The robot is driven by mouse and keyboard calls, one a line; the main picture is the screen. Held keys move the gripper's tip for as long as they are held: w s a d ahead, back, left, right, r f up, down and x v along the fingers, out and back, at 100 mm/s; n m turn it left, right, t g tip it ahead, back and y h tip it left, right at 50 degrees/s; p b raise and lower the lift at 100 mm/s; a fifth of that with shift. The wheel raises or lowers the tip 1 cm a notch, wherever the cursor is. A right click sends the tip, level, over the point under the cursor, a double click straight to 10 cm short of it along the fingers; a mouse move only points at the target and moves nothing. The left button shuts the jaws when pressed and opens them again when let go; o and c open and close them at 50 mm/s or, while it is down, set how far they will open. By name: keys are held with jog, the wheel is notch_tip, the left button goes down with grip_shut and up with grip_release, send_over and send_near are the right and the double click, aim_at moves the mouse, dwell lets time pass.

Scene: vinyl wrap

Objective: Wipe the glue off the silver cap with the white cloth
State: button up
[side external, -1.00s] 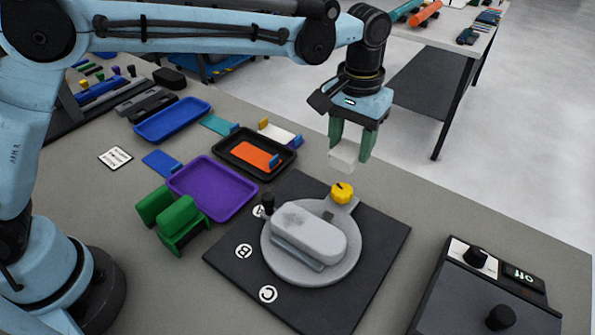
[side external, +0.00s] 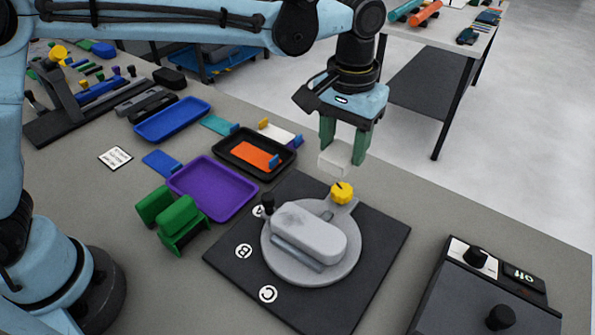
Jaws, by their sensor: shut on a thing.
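The silver cap (side external: 312,232) is a rounded, pale grey oblong clamped or resting on a round grey plate (side external: 290,278). A darker patch, perhaps the glue, shows on its upper left top (side external: 291,216). My gripper (side external: 343,158) has green fingers and is shut on a white cloth (side external: 334,163), a small pale block-like piece. It holds the cloth in the air above and behind the cap, near the yellow knob, apart from the cap. The face of the cap turned away from the camera is hidden.
A yellow knob (side external: 342,193) and a black knob (side external: 268,203) stand at the plate's edge on a dark board (side external: 375,260). A purple tray (side external: 240,207), green holder (side external: 178,225) and black tray (side external: 228,151) lie left. A control box (side external: 470,300) stands front right.

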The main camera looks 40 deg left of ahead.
jog(key=s+a+r, duration=0.2)
jog(key=s, duration=0.5)
jog(key=shift+w+a+f, duration=0.1)
jog(key=shift+w+f, duration=0.05)
jog(key=shift+f, duration=3.75)
jog(key=shift+s+f, duration=0.15)
jog(key=shift+s, duration=0.2)
jog(key=shift+c, duration=0.3)
jog(key=shift+s, duration=2.8)
jog(key=w, duration=0.5)
jog(key=shift+w, duration=0.7)
jog(key=shift+r, duration=4.1)
